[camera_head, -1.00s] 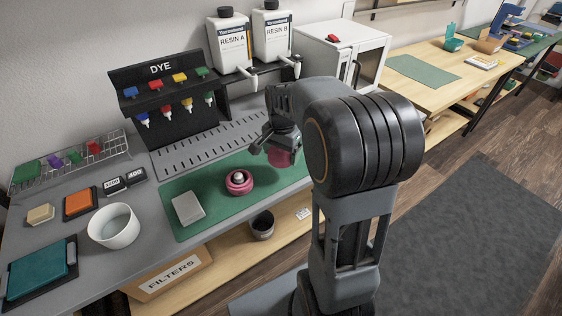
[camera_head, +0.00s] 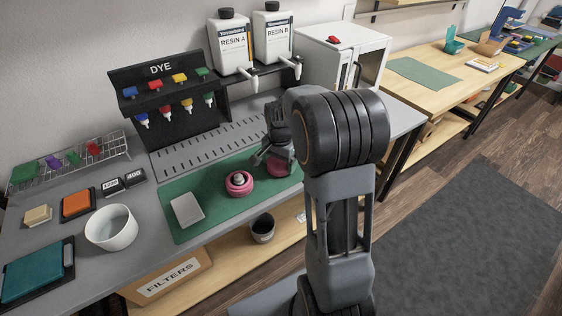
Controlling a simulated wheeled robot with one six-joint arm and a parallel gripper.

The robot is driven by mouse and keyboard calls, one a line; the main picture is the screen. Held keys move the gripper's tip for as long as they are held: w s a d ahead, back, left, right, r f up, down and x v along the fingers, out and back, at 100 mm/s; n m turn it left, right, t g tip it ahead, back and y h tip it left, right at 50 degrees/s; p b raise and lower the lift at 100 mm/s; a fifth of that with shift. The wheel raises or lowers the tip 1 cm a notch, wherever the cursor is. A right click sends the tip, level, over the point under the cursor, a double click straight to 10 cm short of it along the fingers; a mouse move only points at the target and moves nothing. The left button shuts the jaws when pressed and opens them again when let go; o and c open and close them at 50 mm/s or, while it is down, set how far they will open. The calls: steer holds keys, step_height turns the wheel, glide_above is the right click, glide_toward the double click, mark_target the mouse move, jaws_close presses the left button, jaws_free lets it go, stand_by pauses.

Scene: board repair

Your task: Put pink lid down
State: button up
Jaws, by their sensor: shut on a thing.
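The pink lid (camera_head: 277,167) is at the right part of the green mat (camera_head: 215,212), under my gripper (camera_head: 272,157). My gripper points down and is shut on the lid, which is low, at or very near the mat; I cannot tell whether it touches. A pink round base (camera_head: 239,184) with a pale knob-like piece in its middle sits on the mat just left of the lid. The arm hides part of the mat's right end.
A grey block (camera_head: 187,210) lies on the mat's left. A white bowl (camera_head: 111,228) stands farther left. The slotted metal tray (camera_head: 205,148), dye rack (camera_head: 160,90) and resin bottles (camera_head: 230,45) stand behind. A dark cup (camera_head: 263,228) is on the shelf below.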

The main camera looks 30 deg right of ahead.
steer(key=shift+f, duration=0.2)
steer(key=o, duration=0.8)
steer(key=shift+c, duration=0.2)
steer(key=shift+r, duration=0.1)
step_height(320, 180, up, 12)
steer(key=shift+f+p, duration=0.1)
steer(key=shift+p, duration=1.05)
steer(key=s+a+f+n+t, duration=0.1)
steer(key=s+a+n, duration=0.3)
steer(key=s, duration=0.4)
steer(key=s+a+n+t, duration=0.2)
steer(key=s+a+n, duration=0.3)
steer(key=s+n, duration=0.2)
steer(key=shift+s+f, duration=0.4)
steer(key=shift+s, duration=0.05)
